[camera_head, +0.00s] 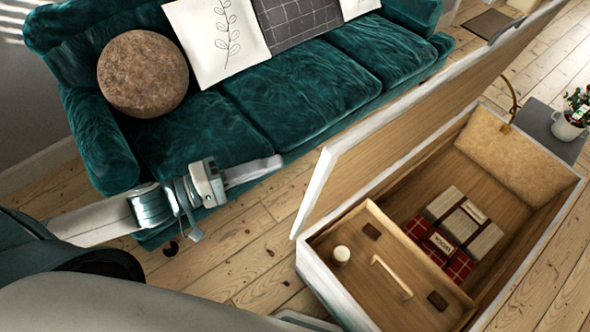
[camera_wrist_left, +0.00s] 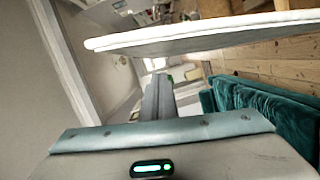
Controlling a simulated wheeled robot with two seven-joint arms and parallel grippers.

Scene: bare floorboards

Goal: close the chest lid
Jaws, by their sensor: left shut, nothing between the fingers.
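The chest (camera_head: 325,275) stands open at the right of the head view, a white-edged wooden box. Its lid (camera_head: 395,140) is raised along the side nearer the sofa, with its wooden inner face towards the opening. In the left wrist view the lid's pale edge (camera_wrist_left: 200,38) crosses above the fingers. My left gripper (camera_head: 277,165) is shut and empty, on the sofa side of the lid. In the head view a small gap shows between its tip and the lid edge. Its fingers also show in the left wrist view (camera_wrist_left: 158,98). My right gripper is not in view.
A teal sofa (camera_head: 305,85) with cushions stands behind my left arm. A potted plant (camera_head: 570,120) stands beyond the chest. Bare floorboards (camera_head: 235,250) lie between sofa and chest.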

